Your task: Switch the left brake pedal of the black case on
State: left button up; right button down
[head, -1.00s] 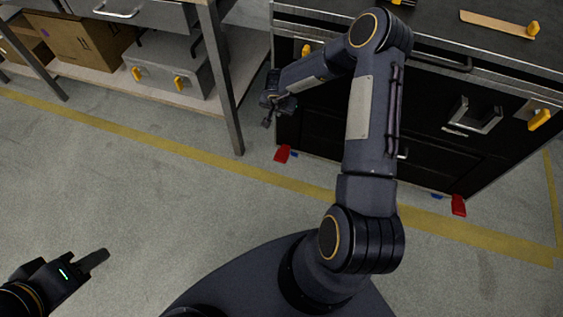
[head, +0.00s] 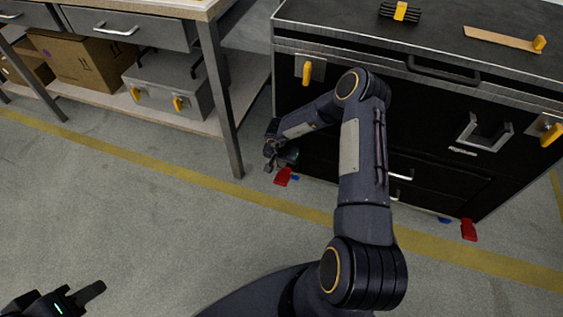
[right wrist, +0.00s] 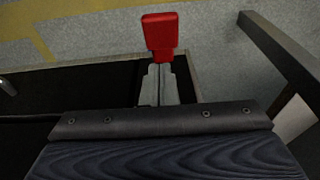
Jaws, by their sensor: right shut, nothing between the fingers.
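The black case (head: 437,115) stands on the floor at the right of the head view. Its left brake pedal (head: 282,176) is red and sits low at the case's left front corner, beside a small blue part. In the right wrist view the red pedal (right wrist: 160,36) lies just beyond the fingertips. My right gripper (head: 269,163) is low by that corner, close to the pedal. Its fingers (right wrist: 158,80) are together and empty; I cannot tell whether they touch the pedal. My left gripper (head: 98,288) is at the lower left, far from the case; its finger opening is unclear.
A second red pedal (head: 468,229) is at the case's right front corner. A workbench leg (head: 223,110) stands close left of my right gripper. A grey toolbox (head: 170,85) and cardboard box (head: 85,62) are on the bench's lower shelf. The floor in front is clear.

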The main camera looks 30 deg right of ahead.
jog(key=b, duration=0.3)
send_over(280, 185)
jog(key=w+d, duration=0.2)
notch_tip(280, 185, down, 7)
jog(key=shift+s+r, duration=0.15)
jog(key=shift+s+a+f, duration=0.1)
jog(key=shift+f, duration=0.35)
jog(key=shift+s+a+f+p, duration=0.3)
jog(key=shift+a+f+p, duration=0.05)
jog(key=shift+f, duration=0.3)
jog(key=shift+s+a+f+p, duration=0.2)
jog(key=shift+a+f+p, duration=0.1)
jog(key=shift+f, duration=0.15)
jog(key=shift+s+a+f, duration=0.1)
jog(key=shift+s+f, duration=0.05)
jog(key=shift+f, duration=0.55)
jog(key=shift+s+a+f, duration=0.1)
jog(key=shift+f, duration=0.55)
